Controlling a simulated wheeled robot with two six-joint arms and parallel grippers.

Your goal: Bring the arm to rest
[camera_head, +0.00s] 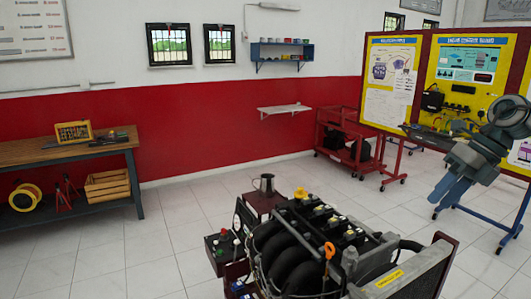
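My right arm shows at the right in the head view, raised in front of the yellow display boards, with grey and blue links. My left arm and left gripper are out of view.
An engine trainer (310,235) stands close at the bottom centre, with a metal jug (265,184) behind it. A wooden workbench (60,153) is at left. Display boards (390,78) and a red cart (335,132) stand at right. Tiled floor is clear at left centre.

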